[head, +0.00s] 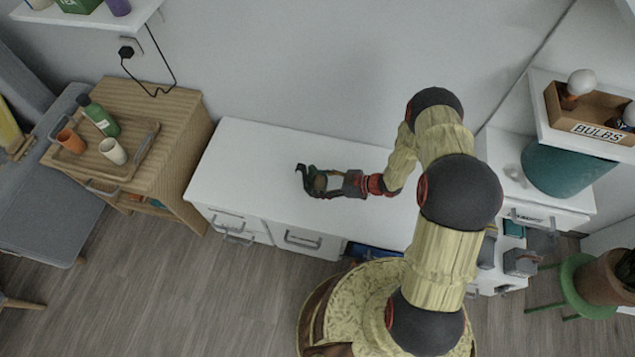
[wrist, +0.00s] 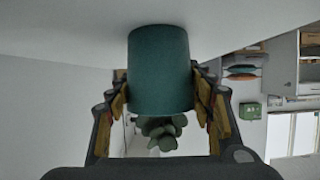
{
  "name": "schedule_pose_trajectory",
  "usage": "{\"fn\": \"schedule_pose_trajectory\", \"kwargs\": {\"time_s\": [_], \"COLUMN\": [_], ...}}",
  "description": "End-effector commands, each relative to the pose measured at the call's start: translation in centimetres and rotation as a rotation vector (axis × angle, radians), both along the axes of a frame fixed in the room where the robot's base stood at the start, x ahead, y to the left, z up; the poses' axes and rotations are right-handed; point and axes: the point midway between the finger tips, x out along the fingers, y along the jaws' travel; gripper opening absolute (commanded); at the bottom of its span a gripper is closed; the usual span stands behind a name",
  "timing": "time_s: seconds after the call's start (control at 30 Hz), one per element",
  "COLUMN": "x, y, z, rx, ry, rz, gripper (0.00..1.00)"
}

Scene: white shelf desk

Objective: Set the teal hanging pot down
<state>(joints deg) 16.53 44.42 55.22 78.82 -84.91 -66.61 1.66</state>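The teal hanging pot (wrist: 160,70) sits between the fingers of my gripper (wrist: 160,88) in the wrist view. Both fingers press against its sides, and green leaves (wrist: 160,130) show at its rim. The wrist view looks upside down, so the pot is about upright with its base toward the white surface. In the head view my gripper (head: 314,182) is low over the white desk (head: 265,165), around the middle of its top. The pot is small and dark there, mostly hidden by the fingers. I cannot tell whether its base touches the desk.
The desk top around my gripper is clear. A wooden cabinet (head: 180,115) with a tray, cups and a green bottle stands left. At right are a large teal tapered object (head: 560,170), a bulbs box (head: 590,110) and a green stool (head: 566,283).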

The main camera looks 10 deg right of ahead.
Motion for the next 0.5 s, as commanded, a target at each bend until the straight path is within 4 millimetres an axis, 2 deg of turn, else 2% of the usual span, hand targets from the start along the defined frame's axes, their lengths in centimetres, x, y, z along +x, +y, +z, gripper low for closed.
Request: {"fn": "schedule_pose_trajectory", "kwargs": {"time_s": [0.27,0.5], "x": [0.05,0.04], "y": [-0.01,-0.01], "z": [0.04,0.04], "rx": [0.000,0.000], "ry": [-0.001,0.000], "rz": [0.000,0.000], "gripper": [0.70,0.70]}}
